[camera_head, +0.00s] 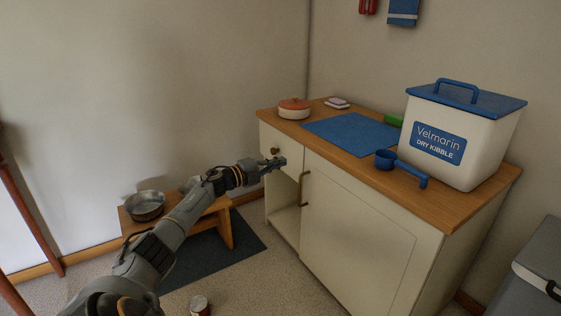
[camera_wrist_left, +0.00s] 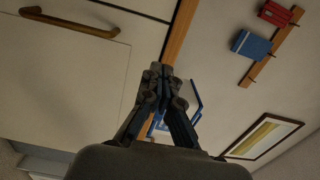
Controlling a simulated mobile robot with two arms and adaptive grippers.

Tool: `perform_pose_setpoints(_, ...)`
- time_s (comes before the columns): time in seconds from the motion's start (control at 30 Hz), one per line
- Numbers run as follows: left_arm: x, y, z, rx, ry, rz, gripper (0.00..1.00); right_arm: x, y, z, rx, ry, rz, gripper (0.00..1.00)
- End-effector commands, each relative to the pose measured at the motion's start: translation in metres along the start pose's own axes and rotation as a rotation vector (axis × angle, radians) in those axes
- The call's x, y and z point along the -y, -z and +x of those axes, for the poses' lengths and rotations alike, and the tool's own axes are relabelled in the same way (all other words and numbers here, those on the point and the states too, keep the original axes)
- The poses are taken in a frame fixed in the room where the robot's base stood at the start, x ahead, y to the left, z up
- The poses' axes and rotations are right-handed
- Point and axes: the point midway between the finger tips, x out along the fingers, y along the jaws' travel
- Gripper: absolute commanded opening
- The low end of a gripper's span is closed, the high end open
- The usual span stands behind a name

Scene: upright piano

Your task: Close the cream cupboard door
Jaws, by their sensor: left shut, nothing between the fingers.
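The cream cupboard door (camera_head: 355,230) is on the front of the wood-topped cupboard, with a bronze bar handle (camera_head: 304,188) along its left edge. It looks nearly flush with the front; I cannot tell whether it is fully shut. An open compartment (camera_head: 284,222) shows left of it. In the left wrist view the door (camera_wrist_left: 70,75) and its handle (camera_wrist_left: 70,22) fill the left side. My left gripper (camera_head: 281,162) is shut and empty in front of the drawer, left of the door's upper edge. Its fingers also show in the left wrist view (camera_wrist_left: 160,75). My right gripper is out of view.
A cream drawer (camera_head: 289,150) with a knob is above the open compartment. On the worktop (camera_head: 458,208) are a kibble bin (camera_head: 472,125), blue scoop (camera_head: 387,160), blue mat (camera_head: 350,132) and orange-lidded pot (camera_head: 294,107). A wooden stool (camera_head: 226,230) holds a metal bowl (camera_head: 145,205).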

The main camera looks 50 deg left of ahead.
Motion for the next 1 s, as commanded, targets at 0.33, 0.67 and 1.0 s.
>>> perform_pose_setpoints(0.33, 0.002, -0.051, -0.048, 0.007, 0.003, 0.000, 0.00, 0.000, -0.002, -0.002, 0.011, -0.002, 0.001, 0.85)
perform_pose_setpoints(0.67, 0.002, -0.067, -0.063, 0.004, 0.003, 0.000, 0.00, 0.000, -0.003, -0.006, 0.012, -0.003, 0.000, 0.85)
perform_pose_setpoints(1.0, -0.009, -0.039, -0.047, -0.053, 0.012, -0.017, 0.00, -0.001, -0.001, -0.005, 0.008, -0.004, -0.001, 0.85)
